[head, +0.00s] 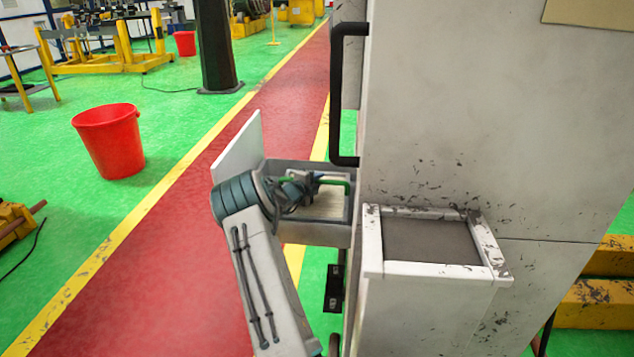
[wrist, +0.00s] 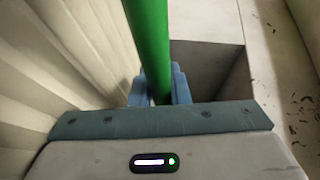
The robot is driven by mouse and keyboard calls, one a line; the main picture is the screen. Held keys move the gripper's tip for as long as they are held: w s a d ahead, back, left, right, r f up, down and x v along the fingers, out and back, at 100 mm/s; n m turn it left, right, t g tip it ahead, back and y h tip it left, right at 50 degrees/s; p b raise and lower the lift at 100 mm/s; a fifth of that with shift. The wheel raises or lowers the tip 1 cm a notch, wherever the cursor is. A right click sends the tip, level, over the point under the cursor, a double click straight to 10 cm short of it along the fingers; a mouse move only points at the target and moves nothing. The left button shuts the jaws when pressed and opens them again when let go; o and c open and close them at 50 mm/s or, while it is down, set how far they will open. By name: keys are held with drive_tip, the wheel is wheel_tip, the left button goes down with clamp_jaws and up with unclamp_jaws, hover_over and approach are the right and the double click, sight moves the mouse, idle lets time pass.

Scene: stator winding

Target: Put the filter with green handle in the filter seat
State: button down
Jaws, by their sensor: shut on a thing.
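The green handle (head: 336,182) shows just past my gripper (head: 312,184) in the head view, partly hidden by it. In the wrist view the green handle (wrist: 149,40) runs between the two blue-grey fingers of my gripper (wrist: 158,92), which are shut on it. The pale, pleated filter (wrist: 45,50) shows to the left of the handle there. In the head view the filter's pale surface (head: 326,206) lies inside or over the grey open box (head: 318,233), which looks like the filter seat. My arm hides part of it, so I cannot tell how deep the filter sits.
A white panel (head: 240,148) stands upright at the box's left side. The speckled machine wall (head: 480,110) with a black handle (head: 338,95) rises to the right. A white-framed, dark-topped stand (head: 430,242) is close to the box. A red bucket (head: 110,140) stands on the open floor.

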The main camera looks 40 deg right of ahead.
drive_tip(key=c, duration=1.4)
unclamp_jaws()
drive_tip(key=shift+o, duration=0.2)
drive_tip(key=shift+r+p, duration=0.2)
drive_tip(key=shift+p, duration=0.1)
wheel_tip(320, 180, up, 2)
hover_over(297, 210)
drive_tip(key=shift+a, duration=0.1)
